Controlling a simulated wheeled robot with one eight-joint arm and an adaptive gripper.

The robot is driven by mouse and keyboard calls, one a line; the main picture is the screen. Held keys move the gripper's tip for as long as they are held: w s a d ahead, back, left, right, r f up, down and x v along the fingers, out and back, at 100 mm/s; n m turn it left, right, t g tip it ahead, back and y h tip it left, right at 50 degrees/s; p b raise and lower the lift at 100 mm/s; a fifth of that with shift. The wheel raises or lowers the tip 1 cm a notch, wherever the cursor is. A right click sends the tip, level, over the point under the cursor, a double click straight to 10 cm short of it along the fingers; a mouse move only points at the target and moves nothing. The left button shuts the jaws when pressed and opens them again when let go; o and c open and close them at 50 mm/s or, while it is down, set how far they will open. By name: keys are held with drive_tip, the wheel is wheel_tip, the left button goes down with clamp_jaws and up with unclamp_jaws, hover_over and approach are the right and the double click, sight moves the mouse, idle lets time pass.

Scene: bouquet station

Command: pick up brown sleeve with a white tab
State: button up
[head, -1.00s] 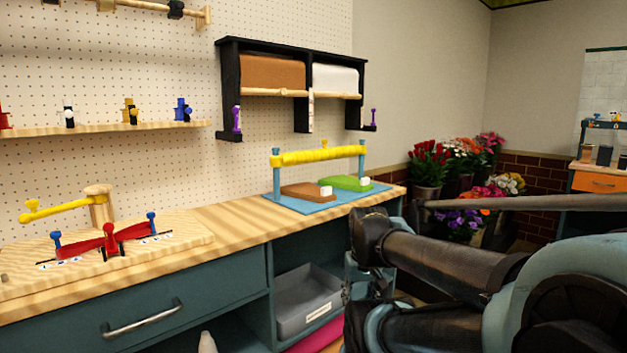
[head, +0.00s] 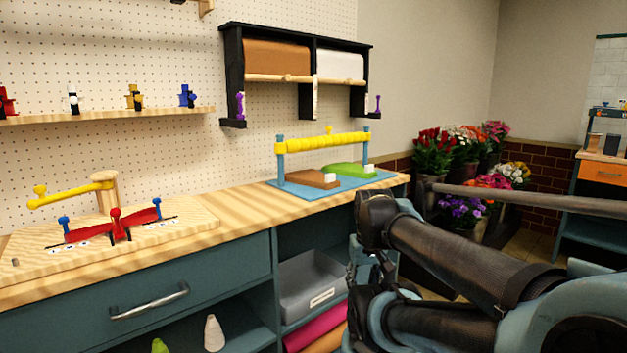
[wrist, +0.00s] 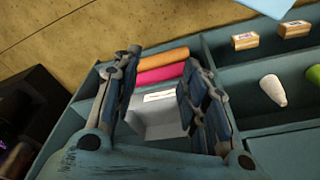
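The brown sleeve (head: 309,180) lies on the blue mat (head: 335,187) on the counter, with a white tab (head: 329,177) at its right end. A green sleeve (head: 345,169) with its own white tab lies beside it on the right. A yellow bar (head: 325,143) on blue posts stands over the mat. In the wrist view my gripper (wrist: 165,75) is open and empty, its fingers spread wide in front of the lower shelves. My arm shows right of the mat in the head view, apart from the sleeve.
A grey bin (head: 308,288) sits in the shelf below the counter, with pink (head: 315,329) and orange rolls under it. A red and yellow fixture (head: 113,222) stands on the counter's left. Flower buckets (head: 470,170) stand at the back right.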

drive_tip(key=w+a+r+n+g, duration=0.1)
drive_tip(key=w+r+n, duration=0.5)
drive_tip(key=w+r, duration=0.5)
drive_tip(key=w+r+n, duration=0.7)
drive_tip(key=w+r, duration=0.2)
drive_tip(key=r, duration=0.5)
drive_tip(key=w+a+r+n+g, duration=0.1)
drive_tip(key=w+r+n, duration=0.5)
drive_tip(key=w, duration=0.4)
drive_tip(key=w+a+r+n, duration=0.2)
drive_tip(key=w+r+n, duration=0.4)
drive_tip(key=w, duration=0.4)
wheel_tip(320, 180, down, 11)
drive_tip(key=shift+w+d+r, duration=0.1)
drive_tip(key=shift+w+r, duration=0.05)
drive_tip(key=shift+s+f, duration=0.2)
drive_tip(key=shift+f, duration=2.65)
clamp_jaws()
